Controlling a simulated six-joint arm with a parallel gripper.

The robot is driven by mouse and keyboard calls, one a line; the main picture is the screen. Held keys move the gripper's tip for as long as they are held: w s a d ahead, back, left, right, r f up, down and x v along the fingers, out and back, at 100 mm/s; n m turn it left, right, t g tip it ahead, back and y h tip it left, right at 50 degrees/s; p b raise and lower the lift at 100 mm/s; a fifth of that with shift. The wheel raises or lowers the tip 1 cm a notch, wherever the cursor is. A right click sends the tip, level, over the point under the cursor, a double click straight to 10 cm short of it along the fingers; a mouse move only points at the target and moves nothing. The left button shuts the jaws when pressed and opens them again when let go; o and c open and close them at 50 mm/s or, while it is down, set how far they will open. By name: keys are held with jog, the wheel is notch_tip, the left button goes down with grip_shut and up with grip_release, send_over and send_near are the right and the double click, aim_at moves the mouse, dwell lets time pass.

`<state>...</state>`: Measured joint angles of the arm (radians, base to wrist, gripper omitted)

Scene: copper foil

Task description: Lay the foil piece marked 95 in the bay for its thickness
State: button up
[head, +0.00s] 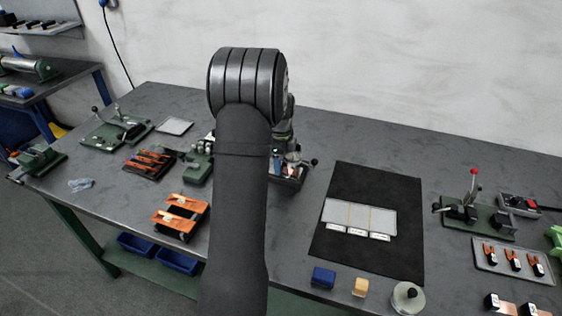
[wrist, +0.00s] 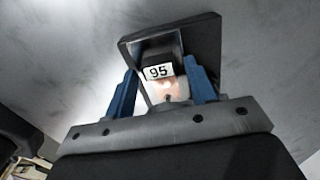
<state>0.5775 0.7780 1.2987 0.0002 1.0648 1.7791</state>
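The foil piece marked 95 (wrist: 160,72) shows in the wrist view as a black block with a white label and copper-coloured foil below it. It sits at a dark tray (wrist: 208,35). My gripper (wrist: 160,66) has its blue fingers on either side of the piece. A gap shows at the left finger, so it looks open; contact at the right finger is unclear. In the head view my gripper (head: 283,167) is low over the dark tray (head: 296,182), partly hidden by my arm. A pale tray with three labelled bays (head: 360,216) lies on a black mat (head: 376,186).
A lever fixture (head: 475,212) and a tray of orange-handled clips (head: 513,260) are at right. Orange racks (head: 180,215) stand left of my arm.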

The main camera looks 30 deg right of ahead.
jog(key=c, duration=0.8)
jog(key=shift+r, duration=0.1)
jog(key=shift+c, duration=0.2)
jog(key=shift+w+a, duration=1.9)
dwell(0.3)
notch_tip(320, 180, up, 7)
dwell(1.0)
